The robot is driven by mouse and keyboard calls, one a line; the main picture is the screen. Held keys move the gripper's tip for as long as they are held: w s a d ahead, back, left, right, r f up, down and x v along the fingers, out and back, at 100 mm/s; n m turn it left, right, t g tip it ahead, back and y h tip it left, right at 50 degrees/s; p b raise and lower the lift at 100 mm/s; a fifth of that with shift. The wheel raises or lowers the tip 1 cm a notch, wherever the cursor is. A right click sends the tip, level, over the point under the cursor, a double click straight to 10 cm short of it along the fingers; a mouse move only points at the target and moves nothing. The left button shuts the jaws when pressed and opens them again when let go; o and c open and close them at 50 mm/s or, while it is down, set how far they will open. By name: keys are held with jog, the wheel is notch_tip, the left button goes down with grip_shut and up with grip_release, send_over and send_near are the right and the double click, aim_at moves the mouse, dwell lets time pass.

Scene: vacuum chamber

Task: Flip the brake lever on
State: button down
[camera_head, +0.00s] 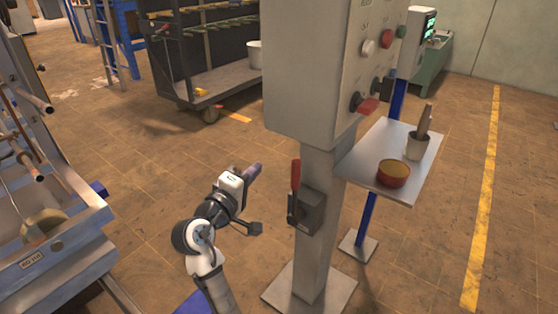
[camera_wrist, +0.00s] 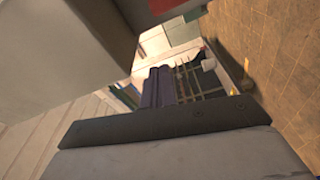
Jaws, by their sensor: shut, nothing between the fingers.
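The brake lever (camera_head: 295,176) has a red handle, pointing up from a dark box (camera_head: 308,211) on the side of a grey post. My gripper (camera_head: 257,167) is left of the lever in the head view, apart from it in the picture. Its dark purple fingers are together and hold nothing. They also show in the middle of the wrist view (camera_wrist: 158,86), past a dark bar. A dark part with a red patch (camera_wrist: 165,5) shows at the wrist view's top edge; I cannot tell if it is the lever.
A grey control cabinet (camera_head: 305,75) with knobs and a red switch tops the post. A shelf (camera_head: 408,190) with a bowl (camera_head: 393,173) and a cup (camera_head: 418,147) juts out at right. A cart (camera_head: 225,78) stands behind.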

jog(key=w+d+p, duration=0.3)
jog(key=w+d, duration=0.3)
jog(key=d, duration=0.1)
jog(key=shift+d+f, duration=0.15)
jog(key=shift+f, duration=0.1)
dwell(0.5)
